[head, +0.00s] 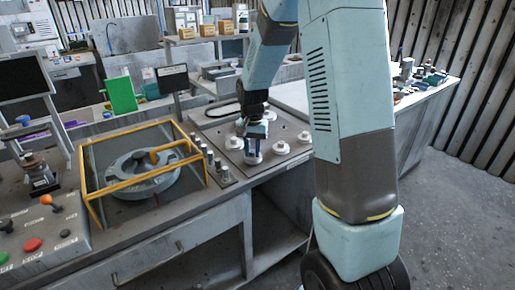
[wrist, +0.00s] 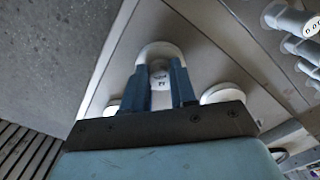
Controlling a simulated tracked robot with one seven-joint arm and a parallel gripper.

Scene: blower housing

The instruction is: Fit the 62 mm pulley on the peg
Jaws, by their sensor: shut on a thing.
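My gripper (head: 255,139) is over the front part of the grey plate (head: 212,122), pointing down. In the wrist view its two blue fingers (wrist: 161,72) are closed on a white round pulley (wrist: 158,50) with a small dark marking that I cannot read clearly. In the head view the held pulley (head: 253,158) shows just below the fingers, low over the plate; I cannot tell whether it touches. Several grey pegs (head: 211,158) stand in a row along the plate's left side. They also show in the wrist view (wrist: 292,20), one with a label on top.
Other white round pieces (head: 281,147) sit on the plate around my gripper. In the wrist view one (wrist: 222,94) is close to the right finger. A yellow frame (head: 150,178) around a grey ring-shaped housing (head: 142,174) stands left of the pegs. The bench's front edge is close.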

